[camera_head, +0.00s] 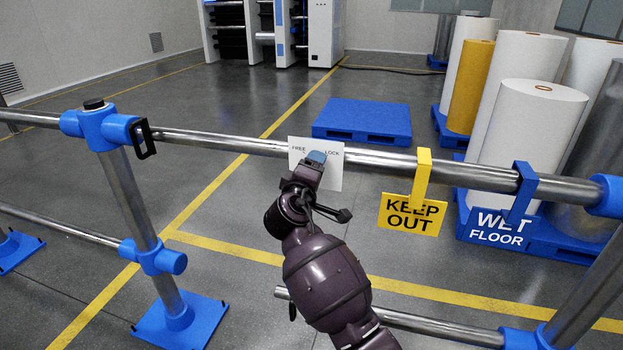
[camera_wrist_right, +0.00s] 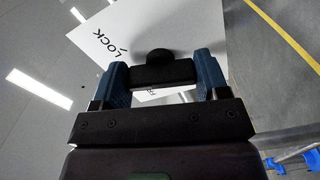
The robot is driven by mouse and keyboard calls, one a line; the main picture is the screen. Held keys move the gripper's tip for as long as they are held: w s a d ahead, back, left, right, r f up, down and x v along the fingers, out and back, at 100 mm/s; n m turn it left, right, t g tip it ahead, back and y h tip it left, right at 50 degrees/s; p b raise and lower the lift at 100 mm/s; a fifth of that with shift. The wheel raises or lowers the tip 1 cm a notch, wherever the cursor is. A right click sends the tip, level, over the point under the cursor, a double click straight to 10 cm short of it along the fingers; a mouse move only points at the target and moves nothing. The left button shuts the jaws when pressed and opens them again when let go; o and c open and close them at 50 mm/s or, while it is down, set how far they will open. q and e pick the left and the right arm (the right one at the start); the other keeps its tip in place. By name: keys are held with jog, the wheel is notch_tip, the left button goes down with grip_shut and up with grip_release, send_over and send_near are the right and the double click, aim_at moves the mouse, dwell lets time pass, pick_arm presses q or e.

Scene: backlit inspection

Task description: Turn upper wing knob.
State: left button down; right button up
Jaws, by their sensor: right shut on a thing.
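The upper wing knob (camera_wrist_right: 163,74) is a black bar with a round hub, in front of a white plate (camera_head: 331,178) on the upper rail. The plate is marked FREE on the left and LOCK on the right in the head view. My right gripper (camera_wrist_right: 165,82) has its two blue fingers on the ends of the bar, shut on it. In the head view my right gripper (camera_head: 316,158) covers the knob. The plate also shows in the wrist view (camera_wrist_right: 135,28), with LOCK readable and the other word mostly hidden. My left gripper is not in view.
The steel upper rail (camera_head: 220,142) runs across on blue-jointed posts (camera_head: 140,205). A yellow KEEP OUT sign (camera_head: 412,214) and a blue WET FLOOR sign (camera_head: 496,226) hang right of the plate. A lower rail (camera_head: 430,326) passes below my arm. A blue pallet (camera_head: 362,120) lies behind.

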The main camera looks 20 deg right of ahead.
jog(key=shift+f+m+b, duration=0.4)
jog(key=shift+m+b, duration=0.15)
jog(key=shift+m, duration=0.85)
jog(key=shift+m+b, duration=0.6)
jog(key=shift+b, duration=0.05)
jog(key=shift+r+m+b, duration=0.1)
jog(key=shift+m+b, duration=0.2)
jog(key=shift+m, duration=0.3)
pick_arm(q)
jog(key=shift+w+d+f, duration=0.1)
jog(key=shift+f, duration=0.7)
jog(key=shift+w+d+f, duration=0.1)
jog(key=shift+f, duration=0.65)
pick_arm(e)
jog(key=shift+r+m, duration=0.1)
jog(key=shift+m, duration=0.3)
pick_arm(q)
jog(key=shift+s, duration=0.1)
pick_arm(e)
jog(key=o, duration=0.9)
jog(key=shift+r, duration=0.1)
jog(key=shift+o, duration=0.2)
